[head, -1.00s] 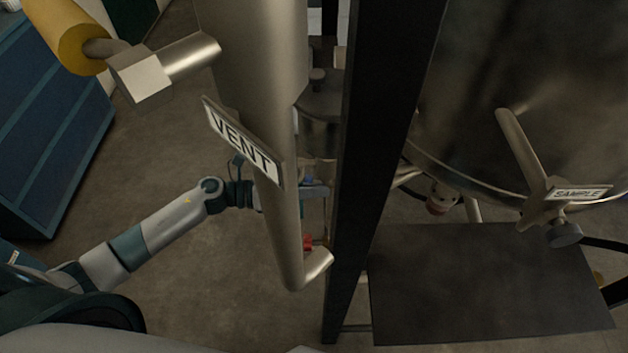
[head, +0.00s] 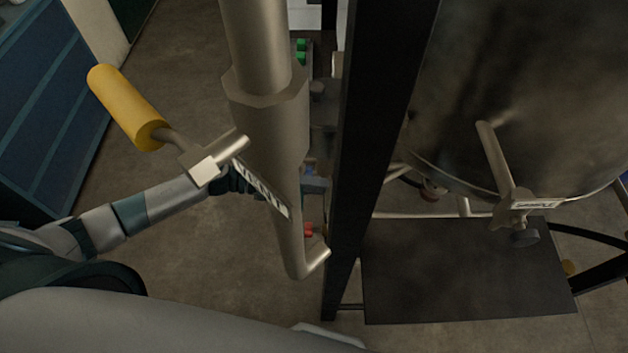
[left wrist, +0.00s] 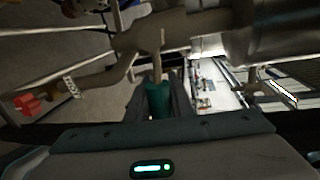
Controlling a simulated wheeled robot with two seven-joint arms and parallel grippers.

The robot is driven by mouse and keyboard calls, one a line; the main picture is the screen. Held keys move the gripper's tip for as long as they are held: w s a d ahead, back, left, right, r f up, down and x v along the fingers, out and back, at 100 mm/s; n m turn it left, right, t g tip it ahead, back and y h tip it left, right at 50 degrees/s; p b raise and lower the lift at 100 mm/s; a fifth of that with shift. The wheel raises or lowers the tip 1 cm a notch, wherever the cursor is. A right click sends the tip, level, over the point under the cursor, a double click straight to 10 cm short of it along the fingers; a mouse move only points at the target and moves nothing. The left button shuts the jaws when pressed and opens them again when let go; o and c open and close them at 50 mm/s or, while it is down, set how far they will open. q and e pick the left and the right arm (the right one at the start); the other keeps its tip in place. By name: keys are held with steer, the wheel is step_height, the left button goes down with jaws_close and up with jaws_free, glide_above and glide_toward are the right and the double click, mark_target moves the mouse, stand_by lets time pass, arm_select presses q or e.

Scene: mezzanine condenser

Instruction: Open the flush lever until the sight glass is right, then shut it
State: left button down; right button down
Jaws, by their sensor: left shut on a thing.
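In the left wrist view my left gripper (left wrist: 158,88) is shut on a lever with a teal grip (left wrist: 157,98), between its two dark fingers. I take this to be the flush lever; no label shows on it. The lever's stem rises to a metal pipe fitting (left wrist: 150,40). In the head view my left gripper (head: 316,186) is partly hidden behind the vent pipe, and the lever cannot be made out there. I cannot pick out the sight glass in either view. My right gripper is not in view.
A thick pipe (head: 268,135) with a VENT tag (head: 262,190) and yellow handle (head: 126,106) stands before my left forearm. A black post (head: 372,150) is right of it. A tank (head: 520,90) has a SAMPLE valve (head: 512,200). A red handle (left wrist: 27,103) shows left.

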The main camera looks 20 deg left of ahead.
arm_select(q)
steer(key=shift+r+n, duration=0.4)
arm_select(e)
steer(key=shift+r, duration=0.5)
arm_select(q)
steer(key=shift+p, duration=0.3)
steer(key=c, duration=1.6)
jaws_free()
steer(key=shift+o, duration=0.2)
steer(key=shift+a, duration=0.1)
